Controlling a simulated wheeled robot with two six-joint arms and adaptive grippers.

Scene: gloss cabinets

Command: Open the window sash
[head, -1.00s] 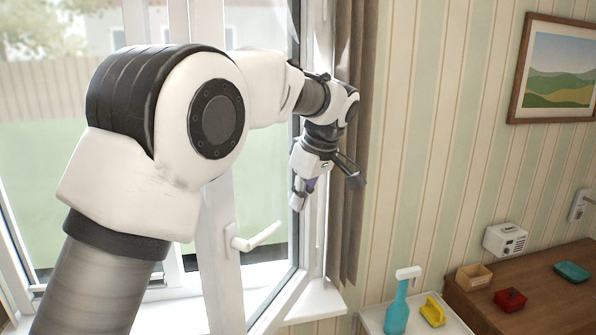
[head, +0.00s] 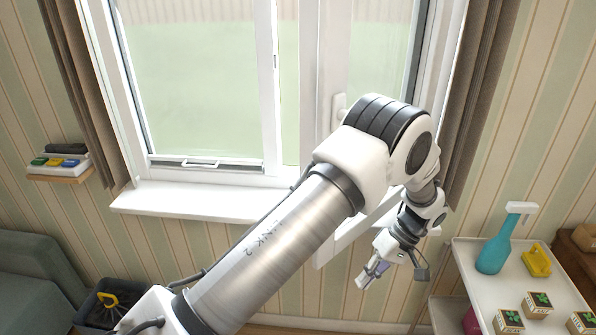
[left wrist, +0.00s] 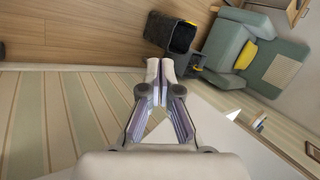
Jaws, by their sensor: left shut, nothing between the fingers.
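The window has a wide left pane (head: 200,80) with a small white handle (head: 200,163) along its bottom rail. The narrower right sash (head: 311,90) has a white lever handle (head: 340,106), partly covered by my left arm. Its lower frame (head: 330,242) stands out in front of the sill, so this sash appears swung inward. My left gripper (head: 370,273) is below and right of that handle, apart from it, pointing down. In the left wrist view its fingertips (left wrist: 160,70) meet with nothing between them. My right gripper is out of view.
Brown curtains (head: 482,90) flank the window. A black bin (head: 95,308) and green armchair (head: 35,290) are at lower left.

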